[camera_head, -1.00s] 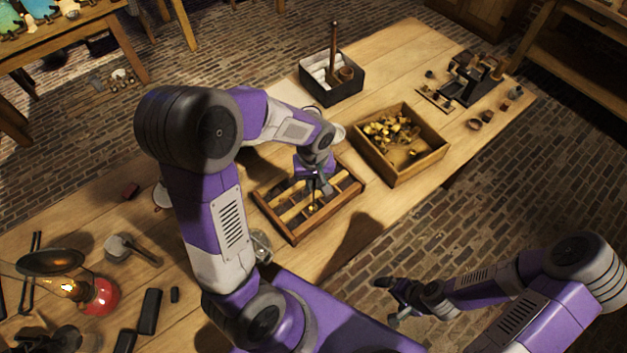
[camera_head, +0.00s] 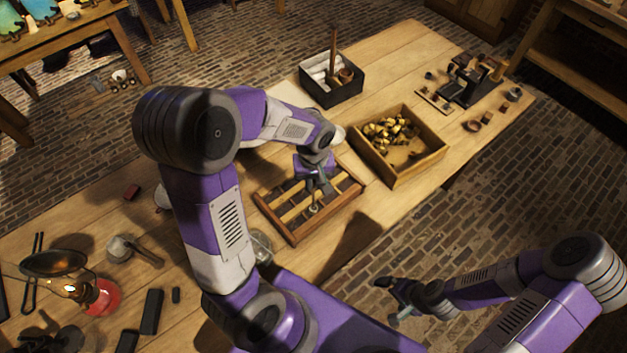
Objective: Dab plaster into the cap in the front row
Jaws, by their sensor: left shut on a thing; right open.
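My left gripper (camera_head: 317,186) points down over the slatted wooden rack (camera_head: 272,222). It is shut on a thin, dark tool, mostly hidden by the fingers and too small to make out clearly. Just below it, in the front part of the rack, is a small pale round cap (camera_head: 314,208). Whether the tool touches the cap, I cannot tell. No plaster can be made out for certain. My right gripper (camera_head: 388,299) is open and empty, off the table's front edge over the brick floor.
A wooden box of brass parts (camera_head: 433,159) stands right of the rack. A black bin (camera_head: 345,99) with an upright wooden handle is behind it. A lit lamp (camera_head: 103,297) and a mallet (camera_head: 122,249) are at the left.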

